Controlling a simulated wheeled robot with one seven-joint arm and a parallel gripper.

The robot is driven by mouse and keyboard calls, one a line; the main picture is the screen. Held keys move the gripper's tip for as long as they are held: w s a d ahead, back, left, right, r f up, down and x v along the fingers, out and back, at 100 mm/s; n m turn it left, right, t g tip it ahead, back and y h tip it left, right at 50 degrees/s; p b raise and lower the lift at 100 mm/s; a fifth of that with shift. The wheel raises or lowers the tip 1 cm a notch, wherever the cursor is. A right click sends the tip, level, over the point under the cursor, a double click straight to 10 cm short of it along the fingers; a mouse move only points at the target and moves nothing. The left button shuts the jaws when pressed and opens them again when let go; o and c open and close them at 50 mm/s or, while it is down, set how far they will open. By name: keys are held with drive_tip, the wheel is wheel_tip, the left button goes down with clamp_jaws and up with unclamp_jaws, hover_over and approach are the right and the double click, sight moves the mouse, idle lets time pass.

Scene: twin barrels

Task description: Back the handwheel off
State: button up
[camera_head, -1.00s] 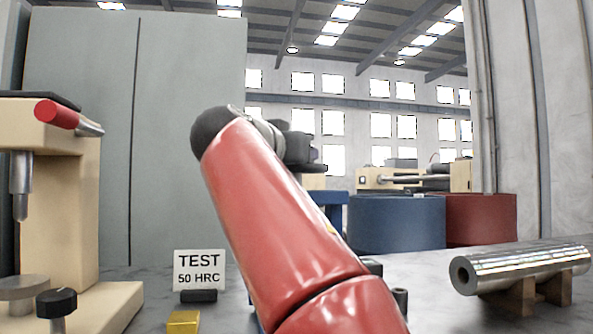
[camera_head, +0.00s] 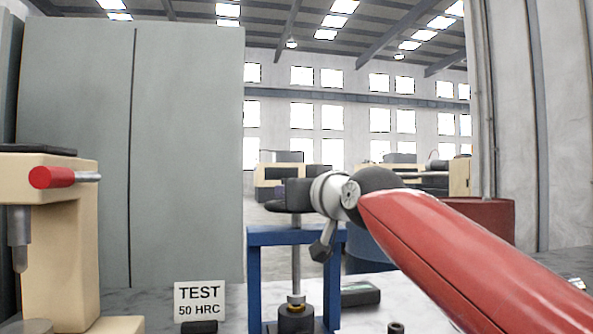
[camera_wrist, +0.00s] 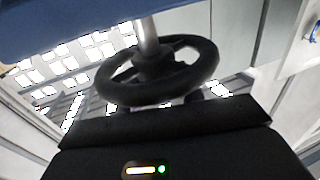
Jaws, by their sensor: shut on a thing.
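The dark handwheel (camera_head: 276,207) sits on top of an upright steel screw (camera_head: 296,262) in a blue press frame (camera_head: 254,280). In the head view only a strip of the wheel shows, as my gripper (camera_head: 292,192) covers its right and upper part. In the wrist view the handwheel (camera_wrist: 105,88) shows as a black ring with spokes around the screw (camera_wrist: 148,38). Its near rim meets my gripper, which is shut on it; the fingertips are mostly hidden there.
A cream test machine with a red handle (camera_head: 52,177) stands at the left. A "TEST 50 HRC" sign (camera_head: 200,300) stands left of the blue frame. A dark green box (camera_head: 360,294) lies to its right. Blue and red barrels (camera_head: 480,216) stand behind my arm.

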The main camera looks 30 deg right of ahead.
drive_tip(key=n+y+p, duration=0.1)
drive_tip(key=n+y, duration=0.1)
drive_tip(key=y, duration=0.2)
drive_tip(key=shift+r+p, duration=0.15)
drive_tip(key=shift+p, duration=0.15)
drive_tip(key=n+g+y, duration=0.1)
drive_tip(key=n+y, duration=0.2)
drive_tip(key=y, duration=0.1)
drive_tip(key=shift+g, duration=0.3)
drive_tip(key=n+g+y, duration=0.6)
drive_tip(key=y, duration=0.1)
drive_tip(key=shift+w+d+f, duration=0.1)
drive_tip(key=shift+f, duration=0.1)
drive_tip(key=shift+n+g+y, duration=0.3)
drive_tip(key=shift+n, duration=0.1)
drive_tip(key=o, duration=1)
drive_tip(key=shift+v, duration=3.95)
